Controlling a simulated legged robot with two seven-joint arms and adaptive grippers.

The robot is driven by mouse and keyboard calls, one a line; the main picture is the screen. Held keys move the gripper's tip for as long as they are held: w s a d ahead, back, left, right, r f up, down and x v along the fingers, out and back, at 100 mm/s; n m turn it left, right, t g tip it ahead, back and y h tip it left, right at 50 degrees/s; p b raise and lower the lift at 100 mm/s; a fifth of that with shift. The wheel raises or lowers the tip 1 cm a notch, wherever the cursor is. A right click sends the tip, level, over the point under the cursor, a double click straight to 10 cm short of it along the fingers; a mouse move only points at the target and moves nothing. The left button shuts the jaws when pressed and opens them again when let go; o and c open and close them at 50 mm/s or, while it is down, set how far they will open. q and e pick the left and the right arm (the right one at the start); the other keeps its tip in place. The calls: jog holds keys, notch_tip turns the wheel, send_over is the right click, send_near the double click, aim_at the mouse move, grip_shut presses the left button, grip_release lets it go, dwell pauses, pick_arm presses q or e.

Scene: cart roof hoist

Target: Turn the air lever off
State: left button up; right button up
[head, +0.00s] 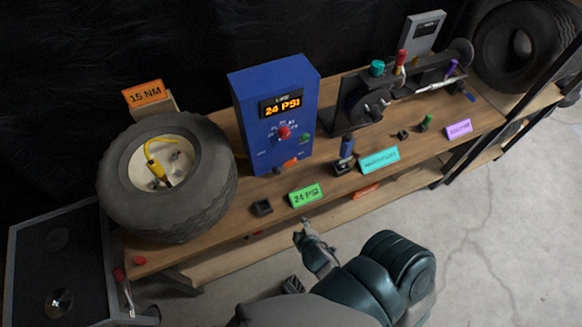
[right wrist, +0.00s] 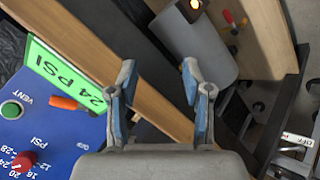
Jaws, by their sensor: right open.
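The blue inflator box (head: 273,112) stands on the bench with its display reading 24 PSI. A small orange lever (head: 290,163) sits low on its front. In the right wrist view the orange lever (right wrist: 62,103) lies between the green VENT button (right wrist: 11,110) and the word OFF. Whether it points to on or off I cannot tell. My right gripper (head: 304,226) is in front of the bench edge, near the green 24 PSI sign (head: 305,195), apart from the lever. Its fingers (right wrist: 158,78) are open and empty. My left gripper is not in view.
A tyre (head: 120,200) lies left of the box. The cyan sign (head: 380,160) and the black machine (head: 362,100) are to the right. The floor at right is clear.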

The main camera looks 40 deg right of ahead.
aim_at(293, 163)
jog(key=shift+n+t+h, duration=0.7)
jog(key=shift+t+h, duration=0.1)
jog(key=d+r, duration=0.1)
jog(key=r, duration=0.1)
jog(key=d+r, duration=0.1)
jog(key=d+r+b, duration=0.1)
jog(key=r, duration=0.1)
jog(key=shift+w+r, duration=0.3)
notch_tip(293, 163, up, 8)
jog(key=w+n+t+h, duration=0.15)
jog(key=n+t, duration=0.35)
jog(key=n, duration=0.5)
jog(key=x, duration=0.6)
jog(key=shift+w+d, duration=0.25)
jog(key=shift+w, duration=0.1)
jog(key=shift+m, duration=0.3)
jog(key=x, duration=1.1)
jog(key=shift+s+f, duration=0.1)
jog(key=shift+f, duration=0.15)
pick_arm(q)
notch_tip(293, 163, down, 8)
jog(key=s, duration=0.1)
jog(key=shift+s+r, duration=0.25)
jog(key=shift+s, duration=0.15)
pick_arm(e)
grip_shut()
